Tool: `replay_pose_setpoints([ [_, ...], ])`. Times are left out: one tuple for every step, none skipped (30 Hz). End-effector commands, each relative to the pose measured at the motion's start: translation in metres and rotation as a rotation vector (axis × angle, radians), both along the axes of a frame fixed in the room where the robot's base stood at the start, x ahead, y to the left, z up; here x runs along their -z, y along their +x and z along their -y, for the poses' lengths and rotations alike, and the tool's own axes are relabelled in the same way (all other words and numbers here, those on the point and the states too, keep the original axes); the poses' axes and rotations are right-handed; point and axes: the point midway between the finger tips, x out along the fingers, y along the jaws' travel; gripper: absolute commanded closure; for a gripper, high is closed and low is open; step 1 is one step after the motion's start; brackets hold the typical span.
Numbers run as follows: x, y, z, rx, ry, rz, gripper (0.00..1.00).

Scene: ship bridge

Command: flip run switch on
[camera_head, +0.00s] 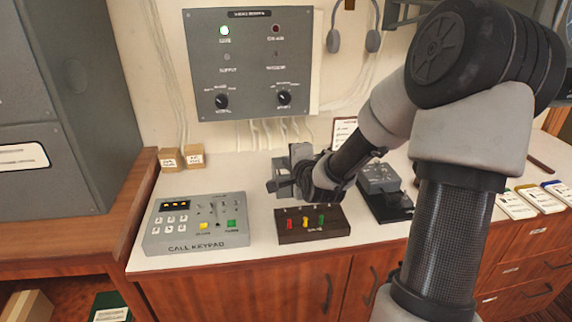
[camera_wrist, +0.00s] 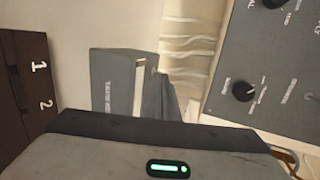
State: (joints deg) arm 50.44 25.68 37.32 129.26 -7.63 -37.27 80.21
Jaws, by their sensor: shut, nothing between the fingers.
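I cannot read a label that marks the run switch. The grey wall panel (camera_head: 251,50) has a lit green lamp, a dark red lamp, small fittings below them and two black knobs. It also shows in the wrist view (camera_wrist: 285,70). The grey call keypad (camera_head: 197,224) has buttons and small toggles. A dark wooden block (camera_head: 312,234) carries red, yellow and green levers. My gripper (camera_head: 275,188) is shut and empty, above and behind this block and below the wall panel. Its fingertips are not clear in the wrist view. A grey upright box (camera_head: 301,153) is partly hidden behind my gripper.
A grey device on a black base (camera_head: 382,190) stands right of the block. A headset (camera_head: 352,35) hangs on the wall. Labelled cards (camera_head: 515,205) lie at the right. The white countertop (camera_head: 235,175) has bare room behind the keypad.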

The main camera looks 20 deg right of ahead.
Motion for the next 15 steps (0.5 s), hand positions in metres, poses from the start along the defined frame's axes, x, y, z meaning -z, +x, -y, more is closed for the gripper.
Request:
replay_pose_setpoints([
  [0.003,0.006,0.000,-0.001,0.001,0.000,1.00],
  [0.004,0.008,0.000,-0.001,0.001,0.001,1.00],
  [0.005,0.011,0.001,-0.001,0.001,0.000,1.00],
  [0.005,0.012,0.001,0.000,0.001,0.000,1.00],
  [0.006,0.013,0.001,0.000,0.001,0.000,1.00],
  [0.005,0.015,0.002,0.001,0.000,0.001,1.00],
  [0.005,0.015,0.002,0.001,0.000,0.001,1.00],
  [0.005,0.016,0.002,0.001,0.000,0.001,1.00],
  [0.005,0.016,0.002,0.001,0.000,0.001,1.00],
  [0.005,0.016,0.002,0.001,0.000,0.001,1.00],
  [0.005,0.016,0.002,0.001,0.000,0.001,1.00],
  [0.005,0.016,0.002,0.001,0.000,0.001,1.00],
  [0.005,0.016,0.002,0.001,0.000,0.001,1.00],
  [0.005,0.016,0.002,0.001,0.000,0.001,1.00],
  [0.005,0.016,0.002,0.001,0.000,0.001,1.00],
])
